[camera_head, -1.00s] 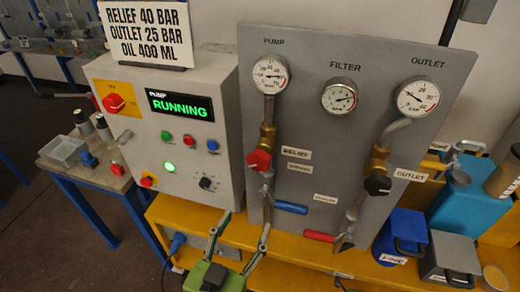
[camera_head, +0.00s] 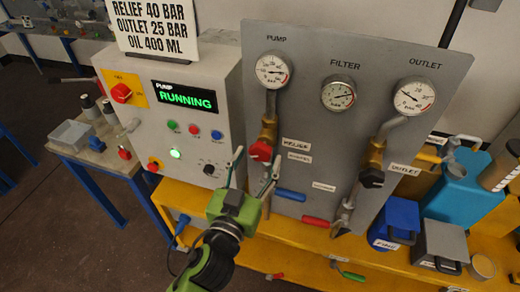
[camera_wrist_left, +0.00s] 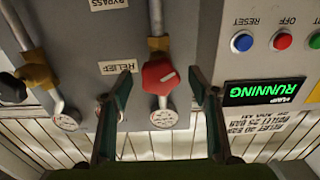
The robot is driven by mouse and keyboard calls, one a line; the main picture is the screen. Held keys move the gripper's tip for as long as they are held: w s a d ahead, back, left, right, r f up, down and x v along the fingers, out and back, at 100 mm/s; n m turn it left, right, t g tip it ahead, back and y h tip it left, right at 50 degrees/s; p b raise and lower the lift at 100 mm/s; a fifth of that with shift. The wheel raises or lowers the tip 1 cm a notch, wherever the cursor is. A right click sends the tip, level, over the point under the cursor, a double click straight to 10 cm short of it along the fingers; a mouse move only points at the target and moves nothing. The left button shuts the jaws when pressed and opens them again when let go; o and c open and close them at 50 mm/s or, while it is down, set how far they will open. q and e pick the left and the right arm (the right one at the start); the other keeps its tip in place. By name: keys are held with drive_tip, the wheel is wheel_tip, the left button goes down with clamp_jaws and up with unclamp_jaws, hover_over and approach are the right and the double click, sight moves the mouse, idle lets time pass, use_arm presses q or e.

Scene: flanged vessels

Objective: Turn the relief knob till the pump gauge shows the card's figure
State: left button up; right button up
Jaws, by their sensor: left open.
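The red relief knob (camera_head: 261,151) sits on a brass valve below the round pump gauge (camera_head: 272,69) on the grey panel. The gauge needle points roughly right; its figure is too small to read surely. The white card (camera_head: 155,25) reads relief 40 bar, outlet 25 bar, oil 400 ml. My left gripper (camera_head: 254,170) is open in front of the panel, just below the knob in the head view. In the left wrist view its fingers (camera_wrist_left: 160,84) stand either side of the red knob (camera_wrist_left: 159,77), with gaps showing. My right gripper is out of view.
The pump box (camera_head: 186,100) shows a green RUNNING display, left of the panel. A black outlet knob (camera_head: 372,178) and blue (camera_head: 290,195) and red (camera_head: 315,221) levers are on the panel. Blue (camera_head: 396,222) and grey containers stand at the right.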

use_arm(q)
drive_tip(key=shift+x, duration=1.35)
drive_tip(key=shift+s, duration=0.1)
drive_tip(key=shift+c, duration=0.4)
drive_tip(key=c, duration=1)
drive_tip(key=shift+n, duration=0.4)
drive_tip(key=shift+n+b, duration=0.3)
drive_tip(key=shift+b, duration=0.05)
drive_tip(key=shift+d+n, duration=0.1)
drive_tip(key=shift+n, duration=2.5)
drive_tip(key=shift+r, duration=0.1)
